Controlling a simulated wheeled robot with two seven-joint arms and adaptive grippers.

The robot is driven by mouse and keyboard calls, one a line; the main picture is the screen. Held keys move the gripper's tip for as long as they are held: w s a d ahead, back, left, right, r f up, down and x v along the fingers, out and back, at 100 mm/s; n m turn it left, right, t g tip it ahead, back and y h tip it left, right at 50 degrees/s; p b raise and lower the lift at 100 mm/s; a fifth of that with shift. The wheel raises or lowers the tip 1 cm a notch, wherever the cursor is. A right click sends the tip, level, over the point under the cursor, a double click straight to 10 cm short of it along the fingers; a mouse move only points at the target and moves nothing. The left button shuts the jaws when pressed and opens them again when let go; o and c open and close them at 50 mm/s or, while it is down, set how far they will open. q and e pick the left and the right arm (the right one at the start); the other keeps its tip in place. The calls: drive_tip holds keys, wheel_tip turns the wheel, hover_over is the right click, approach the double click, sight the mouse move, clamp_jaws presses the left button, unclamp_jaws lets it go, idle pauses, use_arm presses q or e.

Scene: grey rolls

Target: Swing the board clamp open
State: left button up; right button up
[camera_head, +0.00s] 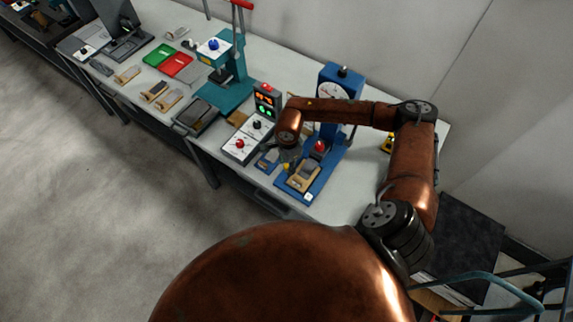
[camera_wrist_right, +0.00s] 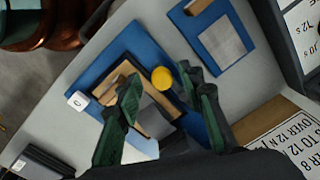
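The blue test stand (camera_head: 338,95) carries a dial at the top and a flat blue base. A tan board with a grey part (camera_head: 303,177) lies on that base; the board also shows in the right wrist view (camera_wrist_right: 150,118). The clamp's yellow ball knob (camera_head: 286,167) is at the left side of the board. My right gripper (camera_head: 289,157) is just above the knob. In the right wrist view its fingers are open, with the yellow knob (camera_wrist_right: 162,78) between them; contact cannot be told. The clamp's arm is mostly hidden. My left gripper is out of view.
A control box with red and green displays (camera_head: 266,101) and white dial panels (camera_head: 247,138) stands left of the blue stand. A small blue plate (camera_head: 267,160) lies beside the base. A teal press (camera_head: 232,70) is farther left. Bare table shows at the right front.

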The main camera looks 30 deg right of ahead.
wheel_tip(320, 180, up, 12)
drive_tip(key=shift+s, duration=0.3)
drive_tip(key=shift+a, duration=0.15)
idle(0.6)
